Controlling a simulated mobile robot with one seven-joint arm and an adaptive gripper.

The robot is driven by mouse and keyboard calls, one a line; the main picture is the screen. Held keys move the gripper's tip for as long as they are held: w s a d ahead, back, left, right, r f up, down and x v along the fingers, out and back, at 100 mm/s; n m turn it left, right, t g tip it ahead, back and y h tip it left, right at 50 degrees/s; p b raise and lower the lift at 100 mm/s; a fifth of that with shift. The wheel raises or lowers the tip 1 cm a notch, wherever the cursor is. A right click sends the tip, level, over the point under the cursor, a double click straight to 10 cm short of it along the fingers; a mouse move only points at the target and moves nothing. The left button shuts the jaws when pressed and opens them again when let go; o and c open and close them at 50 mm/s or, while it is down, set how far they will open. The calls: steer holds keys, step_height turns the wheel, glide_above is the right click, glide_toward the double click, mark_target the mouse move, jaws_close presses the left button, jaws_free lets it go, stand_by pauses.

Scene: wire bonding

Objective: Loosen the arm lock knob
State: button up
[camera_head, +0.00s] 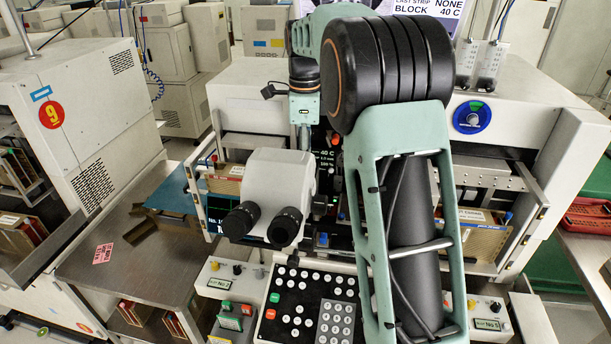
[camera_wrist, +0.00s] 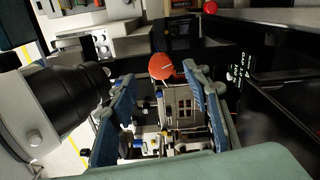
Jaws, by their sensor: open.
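My gripper (camera_wrist: 161,88) is open in the wrist view, its two blue-padded fingers standing apart. An orange-red round knob-like disc (camera_wrist: 166,68) shows between and just beyond the fingertips, apparently not held. A smaller red round knob (camera_wrist: 210,6) shows at the top of the wrist view. No label shows which of them is the arm lock knob. In the head view my gripper is hidden behind the microscope and my arm. A small red part (camera_head: 335,140) shows there beside the microscope.
The microscope (camera_head: 265,190) with black eyepieces stands close to my arm; a dark eyepiece or lens barrel (camera_wrist: 62,95) fills the wrist view's left. A keypad panel (camera_head: 310,305) lies in front. Dark machine panels crowd the wrist view's right. A metal side table (camera_head: 125,265) stands left.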

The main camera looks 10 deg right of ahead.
steer(key=shift+f, duration=2.3)
steer(key=shift+c, duration=0.2)
steer(key=c, duration=1.1)
